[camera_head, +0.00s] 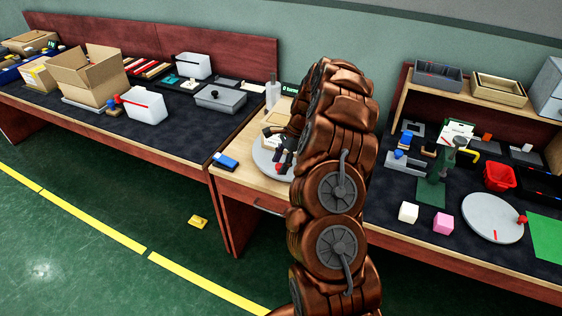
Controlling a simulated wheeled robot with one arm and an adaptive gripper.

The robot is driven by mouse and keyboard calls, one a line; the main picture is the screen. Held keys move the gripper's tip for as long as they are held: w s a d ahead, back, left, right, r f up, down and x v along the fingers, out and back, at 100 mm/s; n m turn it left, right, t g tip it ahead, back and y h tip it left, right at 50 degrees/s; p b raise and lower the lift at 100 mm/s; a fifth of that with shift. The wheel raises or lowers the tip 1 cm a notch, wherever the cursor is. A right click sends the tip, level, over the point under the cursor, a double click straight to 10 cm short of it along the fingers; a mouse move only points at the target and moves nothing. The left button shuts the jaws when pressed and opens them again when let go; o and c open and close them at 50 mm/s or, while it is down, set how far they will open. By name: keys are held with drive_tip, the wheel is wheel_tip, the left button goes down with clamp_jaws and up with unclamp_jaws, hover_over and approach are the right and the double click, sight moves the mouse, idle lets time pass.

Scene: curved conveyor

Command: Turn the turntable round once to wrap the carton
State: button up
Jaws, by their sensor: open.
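A pale grey round turntable (262,163) lies on the middle wooden table, partly hidden behind my copper-coloured arm. A light-coloured box, perhaps the carton (271,141), shows on or just behind it, largely covered by my gripper. My gripper (282,160) has dark fingers pointing down over the turntable, open. A small red part shows by the fingers; whether they touch anything I cannot tell. A second grey disc (493,222) with a red knob (522,219) at its rim lies on the right bench.
A white cylinder (272,95) stands behind the turntable and a blue object (225,161) lies at the table's left edge. The left bench holds an open cardboard box (88,80) and bins. White and pink cubes (443,223) sit on the right bench.

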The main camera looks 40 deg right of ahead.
drive_tip(key=shift+f, duration=0.1)
clamp_jaws()
idle(0.4)
